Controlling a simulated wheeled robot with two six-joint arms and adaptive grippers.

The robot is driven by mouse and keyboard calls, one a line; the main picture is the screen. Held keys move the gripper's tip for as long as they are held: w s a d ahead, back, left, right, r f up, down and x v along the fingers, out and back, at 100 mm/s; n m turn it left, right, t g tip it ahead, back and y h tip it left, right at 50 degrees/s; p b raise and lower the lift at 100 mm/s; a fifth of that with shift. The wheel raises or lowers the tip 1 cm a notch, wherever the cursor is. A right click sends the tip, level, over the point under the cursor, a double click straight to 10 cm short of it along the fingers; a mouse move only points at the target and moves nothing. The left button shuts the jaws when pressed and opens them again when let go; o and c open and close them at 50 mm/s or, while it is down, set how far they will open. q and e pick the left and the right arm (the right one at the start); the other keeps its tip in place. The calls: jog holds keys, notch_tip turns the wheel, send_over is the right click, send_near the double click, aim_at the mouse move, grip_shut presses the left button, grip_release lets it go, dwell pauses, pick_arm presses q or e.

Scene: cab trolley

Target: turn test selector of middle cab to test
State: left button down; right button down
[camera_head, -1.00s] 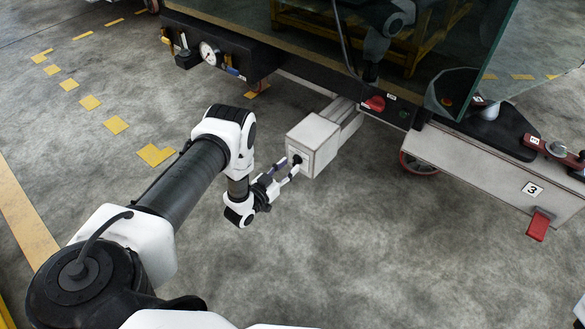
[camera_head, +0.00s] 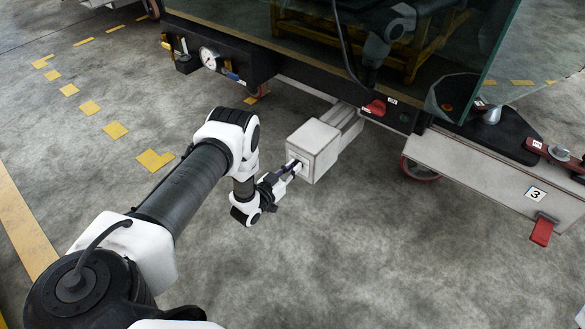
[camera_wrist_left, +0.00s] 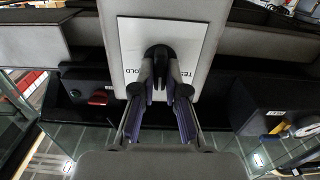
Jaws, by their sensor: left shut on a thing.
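A light grey box (camera_head: 318,145) sticks out from the low beam of the cab trolley. The left wrist view shows a pale plate (camera_wrist_left: 132,50) on its face and the black selector knob (camera_wrist_left: 158,55) in the middle of the plate. Partly hidden lettering shows right of the knob. My left gripper (camera_head: 295,167) reaches the box face from the lower left. In the left wrist view, its fingers (camera_wrist_left: 160,75) are closed on the knob. The fingers cover part of the knob, so its pointing direction is hard to read. My right gripper is not seen.
A red switch (camera_head: 376,107) sits on the trolley's dark beam, right of the box. A gauge (camera_head: 209,57) is on the beam at upper left. A glass pane (camera_head: 470,60) hangs above. A beam marked 3 (camera_head: 500,180) lies right. Floor in front is clear.

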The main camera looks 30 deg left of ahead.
pick_arm(q)
jog(key=n, duration=0.4)
jog(key=n+b, duration=0.1)
jog(key=n, duration=0.2)
jog(key=n+b, duration=0.1)
jog(key=n, duration=0.3)
jog(key=shift+a+f+n, duration=0.15)
jog(key=shift+a+n, duration=0.1)
jog(key=shift+n, duration=0.05)
dwell(0.4)
jog(key=c, duration=1.2)
grip_release()
